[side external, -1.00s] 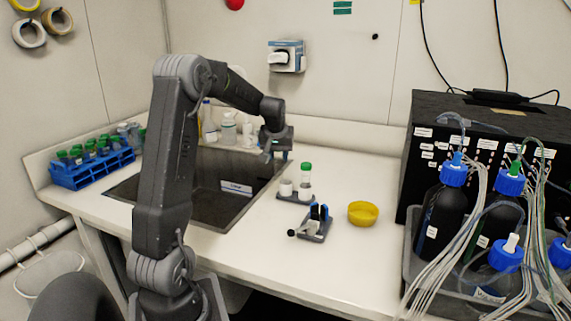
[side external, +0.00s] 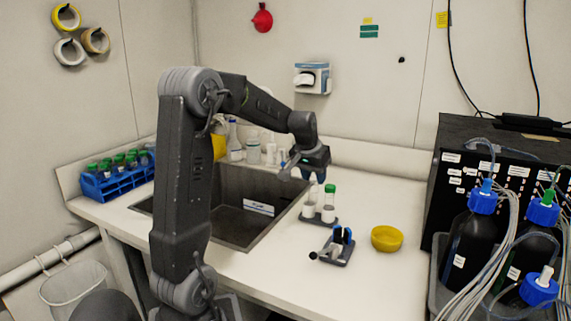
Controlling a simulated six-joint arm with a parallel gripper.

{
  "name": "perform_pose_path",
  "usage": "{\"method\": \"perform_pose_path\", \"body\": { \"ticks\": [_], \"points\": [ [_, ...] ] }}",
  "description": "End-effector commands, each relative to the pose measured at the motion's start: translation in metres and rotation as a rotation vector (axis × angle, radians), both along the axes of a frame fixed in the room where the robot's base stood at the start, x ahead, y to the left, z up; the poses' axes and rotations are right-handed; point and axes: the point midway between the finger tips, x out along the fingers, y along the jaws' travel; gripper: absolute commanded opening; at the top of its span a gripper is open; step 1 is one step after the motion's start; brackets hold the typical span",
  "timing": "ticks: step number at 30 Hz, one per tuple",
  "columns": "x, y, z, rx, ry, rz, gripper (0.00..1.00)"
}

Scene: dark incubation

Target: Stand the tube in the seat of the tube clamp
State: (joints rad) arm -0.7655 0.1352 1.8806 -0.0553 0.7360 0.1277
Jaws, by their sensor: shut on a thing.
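My gripper (side external: 305,167) is above the small rack, at the back of the bench by the sink's right edge. It is shut on a small pale thing (side external: 313,186), which I take to be the tube. The gripper and distance hide most of it. I cannot tell whether its lower end touches the rack. The tube clamp (side external: 334,254) stands in front of the rack on a dark base. It has upright blue and dark jaws and a lever with a dark knob to the left. I see no tube in it.
The small rack (side external: 318,218) holds a green-capped tube (side external: 329,197) and a white piece. A yellow bowl (side external: 387,239) stands right of the clamp. The sink (side external: 225,225) is left. A blue rack of tubes (side external: 116,184) is far left. Bottles and cables crowd the right. The front bench is clear.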

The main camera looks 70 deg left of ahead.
Motion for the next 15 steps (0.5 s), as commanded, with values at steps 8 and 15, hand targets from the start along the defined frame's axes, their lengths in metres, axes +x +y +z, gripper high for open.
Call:
{"method": "perform_pose_path", "body": {
  "ticks": [8, 15],
  "points": [
    [0.037, -0.082, -0.013, 0.002, 0.0, -0.233, 0.13],
    [0.042, -0.1, -0.018, 0.001, 0.0, -0.282, 0.13]
  ]
}}
